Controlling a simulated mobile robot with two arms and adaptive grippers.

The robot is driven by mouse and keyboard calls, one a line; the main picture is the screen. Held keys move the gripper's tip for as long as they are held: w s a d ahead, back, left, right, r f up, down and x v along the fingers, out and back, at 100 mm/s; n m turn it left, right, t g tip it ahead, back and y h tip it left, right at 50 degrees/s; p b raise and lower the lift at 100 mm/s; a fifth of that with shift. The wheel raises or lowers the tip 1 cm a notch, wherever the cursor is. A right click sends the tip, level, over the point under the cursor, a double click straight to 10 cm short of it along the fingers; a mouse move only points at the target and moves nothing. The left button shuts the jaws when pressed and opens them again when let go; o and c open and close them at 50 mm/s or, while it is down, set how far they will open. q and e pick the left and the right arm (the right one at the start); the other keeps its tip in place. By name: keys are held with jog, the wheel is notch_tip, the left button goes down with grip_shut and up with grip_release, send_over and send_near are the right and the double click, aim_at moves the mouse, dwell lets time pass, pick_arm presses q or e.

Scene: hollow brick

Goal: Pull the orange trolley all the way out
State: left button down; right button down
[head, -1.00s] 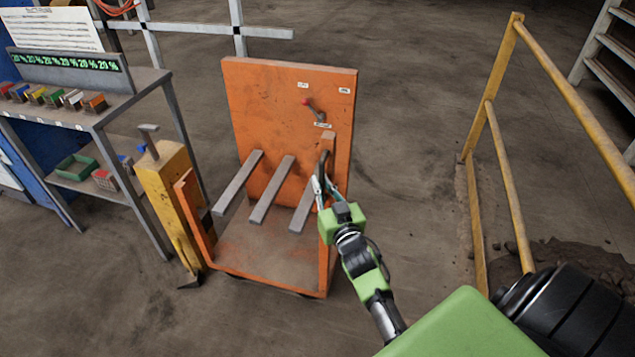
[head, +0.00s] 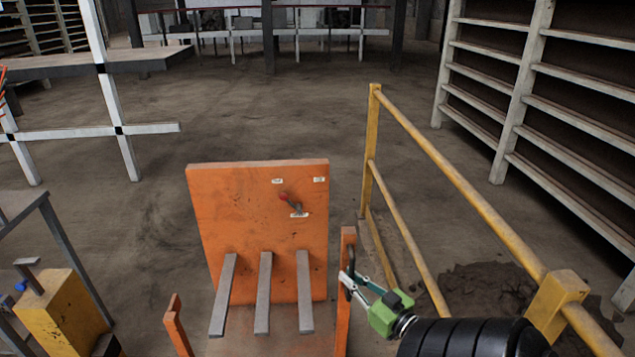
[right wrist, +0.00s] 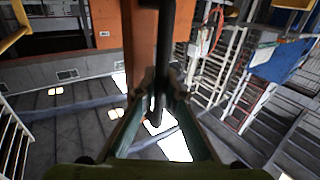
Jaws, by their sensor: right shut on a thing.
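The orange trolley (head: 250,205) stands upright in the lower middle of the head view, with a tall back panel, a red-handled lever on it and grey bars sticking out toward me. My right gripper (head: 356,279) is at the post on the trolley's right side, shut on the dark handle (head: 348,284) there. In the right wrist view the dark handle (right wrist: 165,60) runs between the fingers of my right gripper (right wrist: 160,100), in front of the orange post (right wrist: 135,40). The trolley's base is cut off by the lower edge of the head view. My left gripper is not in view.
A yellow railing (head: 455,180) runs close along the trolley's right side. A yellow post-like block (head: 65,315) and a grey table (head: 20,210) stand at the left. Shelves (head: 545,90) stand at the far right. The floor behind the trolley is open.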

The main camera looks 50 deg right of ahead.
jog(key=s+d, duration=0.1)
jog(key=s, duration=0.1)
jog(key=s+d, duration=0.2)
jog(key=shift+d, duration=0.25)
jog(key=c, duration=2.1)
grip_release()
jog(key=shift+s, duration=0.1)
jog(key=shift+s, duration=0.1)
jog(key=v, duration=1.1)
jog(key=shift+s, duration=0.4)
jog(key=shift+a, duration=0.1)
